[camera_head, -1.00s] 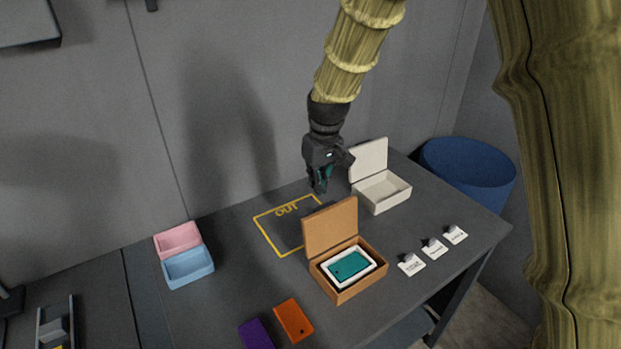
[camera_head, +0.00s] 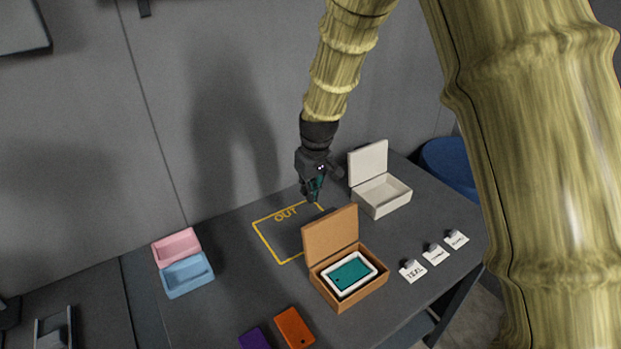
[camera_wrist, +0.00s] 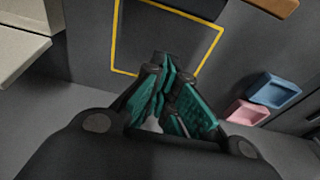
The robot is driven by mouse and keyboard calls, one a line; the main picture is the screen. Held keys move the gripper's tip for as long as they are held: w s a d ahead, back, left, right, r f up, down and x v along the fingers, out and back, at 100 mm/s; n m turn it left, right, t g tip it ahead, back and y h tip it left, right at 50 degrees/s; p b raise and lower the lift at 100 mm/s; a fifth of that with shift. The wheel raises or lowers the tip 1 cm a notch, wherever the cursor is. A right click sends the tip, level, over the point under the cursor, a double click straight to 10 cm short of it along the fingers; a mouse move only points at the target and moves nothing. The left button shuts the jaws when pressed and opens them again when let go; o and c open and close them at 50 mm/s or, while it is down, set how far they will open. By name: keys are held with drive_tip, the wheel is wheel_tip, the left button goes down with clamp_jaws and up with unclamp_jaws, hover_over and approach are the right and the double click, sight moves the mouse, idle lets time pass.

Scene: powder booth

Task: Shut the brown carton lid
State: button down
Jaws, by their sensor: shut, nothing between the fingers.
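The brown carton (camera_head: 352,296) stands on the table with its lid (camera_head: 330,233) raised at the back. Inside it lies a white tray (camera_head: 374,268) holding a teal piece (camera_head: 351,272). In the wrist view a brown edge, likely the carton lid (camera_wrist: 275,4), shows at the top right. My gripper (camera_head: 312,196) is shut and empty. It hangs behind the brown lid, near the yellow outline marked OUT, and does not touch the lid. Its teal fingers also show in the wrist view (camera_wrist: 172,95).
An open white box (camera_head: 381,196) stands behind and right of the carton. Small label cards, one reading TEAL (camera_head: 412,271), stand at right. Pink (camera_head: 176,247) and blue (camera_head: 187,275) trays are at left. Orange (camera_head: 294,327) and purple (camera_head: 255,339) pieces lie in front. The OUT outline (camera_head: 272,248) is empty.

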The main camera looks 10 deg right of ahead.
drive_tip(key=s+f+p, duration=0.1)
drive_tip(key=s+d+p, duration=0.1)
drive_tip(key=s+p, duration=0.1)
drive_tip(key=shift+d+f, duration=0.2)
drive_tip(key=shift+f, duration=0.15)
drive_tip(key=shift+s+r, duration=0.1)
